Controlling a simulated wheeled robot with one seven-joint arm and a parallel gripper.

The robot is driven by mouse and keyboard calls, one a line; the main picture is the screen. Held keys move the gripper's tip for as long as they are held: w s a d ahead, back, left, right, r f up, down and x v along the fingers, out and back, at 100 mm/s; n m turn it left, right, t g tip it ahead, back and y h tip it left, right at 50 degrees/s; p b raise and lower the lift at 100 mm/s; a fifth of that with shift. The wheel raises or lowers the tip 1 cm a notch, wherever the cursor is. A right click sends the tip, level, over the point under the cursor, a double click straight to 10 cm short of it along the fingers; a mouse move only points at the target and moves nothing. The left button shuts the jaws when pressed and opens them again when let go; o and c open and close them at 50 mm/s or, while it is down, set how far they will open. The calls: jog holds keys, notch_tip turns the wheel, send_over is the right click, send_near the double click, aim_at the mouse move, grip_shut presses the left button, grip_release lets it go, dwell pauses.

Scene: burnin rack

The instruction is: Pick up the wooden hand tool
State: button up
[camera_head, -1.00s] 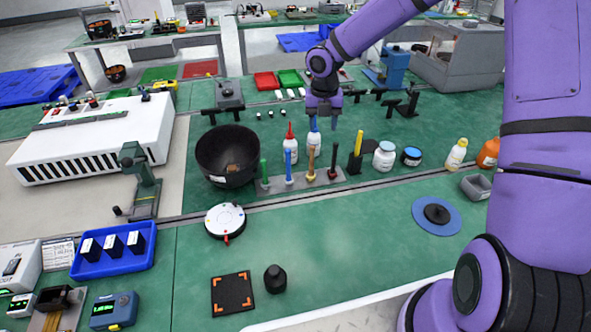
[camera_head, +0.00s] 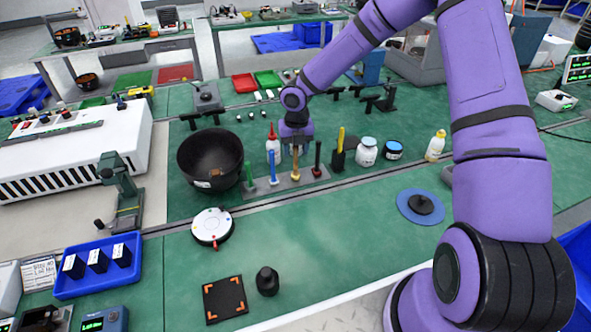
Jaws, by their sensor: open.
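The wooden hand tool (camera_head: 295,169) is tan and stands upright in a grey rack (camera_head: 263,190), between a blue-handled tool (camera_head: 272,166) and a dark red one (camera_head: 317,158). A green-handled tool (camera_head: 249,174) stands at the rack's left end. My gripper (camera_head: 296,145) points down right at the top of the wooden tool, and in this view it overlaps the tool's upper end. It is open. Its fingers are small here, and I cannot tell whether they are around the tool or just above it.
A black bowl (camera_head: 211,160) stands left of the rack. A white bottle with a red tip (camera_head: 273,143) is close behind it. A black holder with a yellow tool (camera_head: 338,155) and a white jar (camera_head: 366,152) are to the right.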

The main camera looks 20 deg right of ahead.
jog(key=shift+f, duration=1.25)
grip_shut()
jog(key=shift+r, duration=0.15)
jog(key=shift+r, duration=0.2)
jog(key=r, duration=0.3)
jog(key=shift+s+d, duration=0.1)
jog(key=shift+s, duration=0.1)
jog(key=s+d, duration=0.2)
jog(key=s, duration=0.5)
jog(key=s+d+r, duration=0.1)
jog(key=s+d, duration=0.2)
jog(key=s, duration=0.4)
jog(key=shift+s+d+r, duration=0.15)
jog(key=shift+s, duration=0.2)
